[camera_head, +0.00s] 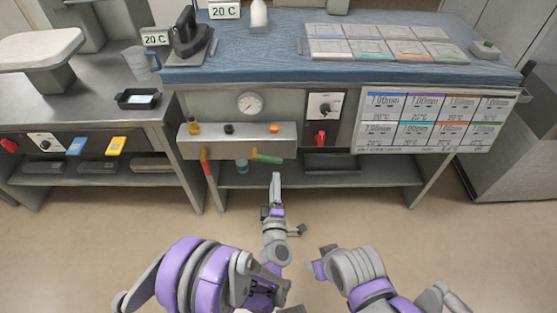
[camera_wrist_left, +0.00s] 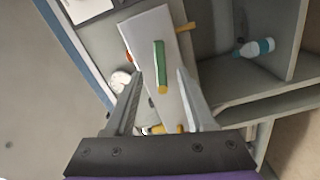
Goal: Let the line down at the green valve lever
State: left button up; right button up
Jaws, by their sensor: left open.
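The green valve lever (camera_head: 268,158) sticks out at the lower edge of the grey panel box (camera_head: 190,148) under the blue-topped bench, pointing right and slightly down. In the left wrist view the green lever (camera_wrist_left: 159,62) shows between my fingers, with a yellowish end toward me. My left gripper (camera_head: 276,178) is open, below and in front of the lever. In its wrist view the fingers (camera_wrist_left: 160,76) stand apart on either side of the lever; no contact shows. My right arm is low in the head view; its gripper (camera_head: 320,262) is too unclear to judge.
A red lever (camera_head: 207,165) hangs at the box's left end. Label cards (camera_head: 430,120) hang at right. The floor in front is clear.

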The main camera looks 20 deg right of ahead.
aim_at(274, 162)
pick_arm(q)
jog(key=b+x, duration=0.1)
jog(key=x, duration=0.9)
jog(key=shift+w+a, duration=0.1)
jog(key=shift+w, duration=0.05)
grip_shut()
dwell(1.0)
